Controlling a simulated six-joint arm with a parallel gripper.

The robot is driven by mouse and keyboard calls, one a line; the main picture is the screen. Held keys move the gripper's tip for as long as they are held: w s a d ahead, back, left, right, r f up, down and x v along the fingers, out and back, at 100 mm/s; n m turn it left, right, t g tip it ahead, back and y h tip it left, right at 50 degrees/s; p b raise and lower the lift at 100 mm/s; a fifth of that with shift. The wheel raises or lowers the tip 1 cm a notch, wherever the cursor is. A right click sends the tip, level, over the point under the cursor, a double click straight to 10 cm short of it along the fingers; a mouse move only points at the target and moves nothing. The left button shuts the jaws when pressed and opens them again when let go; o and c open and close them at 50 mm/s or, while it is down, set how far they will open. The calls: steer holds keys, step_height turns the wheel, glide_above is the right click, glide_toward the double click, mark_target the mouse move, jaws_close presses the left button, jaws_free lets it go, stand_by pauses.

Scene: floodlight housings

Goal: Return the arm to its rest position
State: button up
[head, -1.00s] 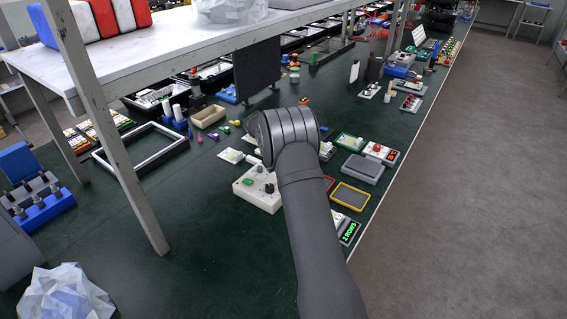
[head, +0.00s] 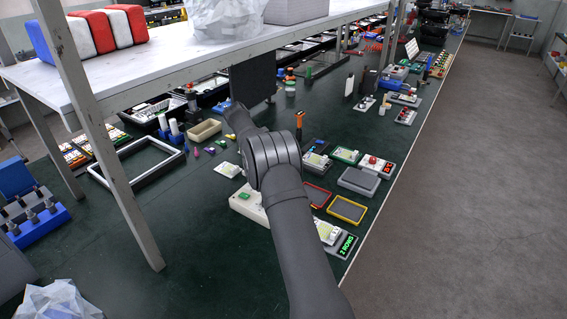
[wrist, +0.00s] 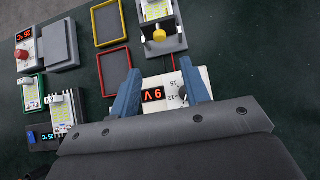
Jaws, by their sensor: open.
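My gripper (wrist: 160,68) is open, with its two blue fingers apart and nothing between them. In the wrist view it hangs over a white power box (wrist: 155,88) with a red "9V" display and a dark knob. The box lies beyond and between the fingers; I cannot tell the height gap. In the head view my arm bends above the white box (head: 247,204) and hides part of it.
A yellow-rimmed tray (head: 347,209) and a grey block (head: 358,181) lie right of my arm. A raised shelf (head: 150,62) with a metal leg (head: 127,205) stands to the left. The green bench (head: 200,275) is clear at the front.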

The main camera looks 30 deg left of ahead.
steer(key=shift+d+f, duration=0.1)
steer(key=x, duration=1.2)
stand_by(0.4)
steer(key=v, duration=1.2)
steer(key=shift+y, duration=0.6)
steer(key=x, duration=0.4)
steer(key=d+r+x, duration=0.1)
steer(key=x, duration=0.6)
steer(key=shift+d+f, duration=0.1)
steer(key=shift+d, duration=0.5)
steer(key=shift+d+y, duration=0.5)
steer(key=shift+y, duration=0.4)
